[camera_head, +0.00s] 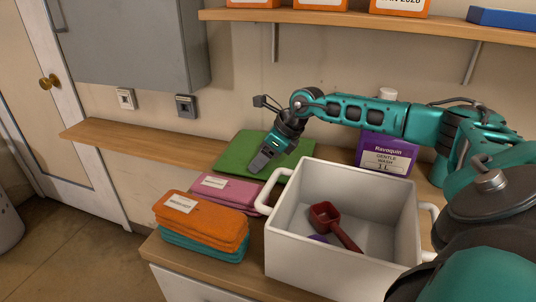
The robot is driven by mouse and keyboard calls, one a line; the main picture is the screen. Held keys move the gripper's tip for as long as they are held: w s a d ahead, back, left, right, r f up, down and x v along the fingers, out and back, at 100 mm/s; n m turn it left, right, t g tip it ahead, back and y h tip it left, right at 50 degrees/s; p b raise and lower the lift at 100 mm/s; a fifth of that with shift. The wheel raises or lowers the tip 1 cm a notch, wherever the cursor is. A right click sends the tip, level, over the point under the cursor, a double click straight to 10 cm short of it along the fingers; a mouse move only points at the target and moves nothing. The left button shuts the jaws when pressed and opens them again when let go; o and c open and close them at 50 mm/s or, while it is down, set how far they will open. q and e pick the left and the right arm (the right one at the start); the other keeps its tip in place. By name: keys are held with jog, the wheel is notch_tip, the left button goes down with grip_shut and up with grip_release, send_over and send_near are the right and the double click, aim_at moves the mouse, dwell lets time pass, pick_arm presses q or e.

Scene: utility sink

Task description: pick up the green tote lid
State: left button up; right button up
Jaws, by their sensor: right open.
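The green tote lid (235,151) lies flat on the wooden counter, behind the folded cloths and the white tub. My right gripper (258,165) points down and to the left over the lid's middle right part and hides some of it. Its jaws are open, with nothing seen between them. I cannot tell whether the fingertips touch the lid. My left gripper is not in the picture.
A white tub (345,271) with handles holds a dark red scoop (325,215). Pink (230,192), orange (200,222) and teal (203,246) cloths lie left of it. A purple box (386,154) stands behind. A shelf (370,23) runs above. The counter's left end is clear.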

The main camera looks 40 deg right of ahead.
jog(key=shift+f, duration=0.1)
grip_shut()
dwell(0.5)
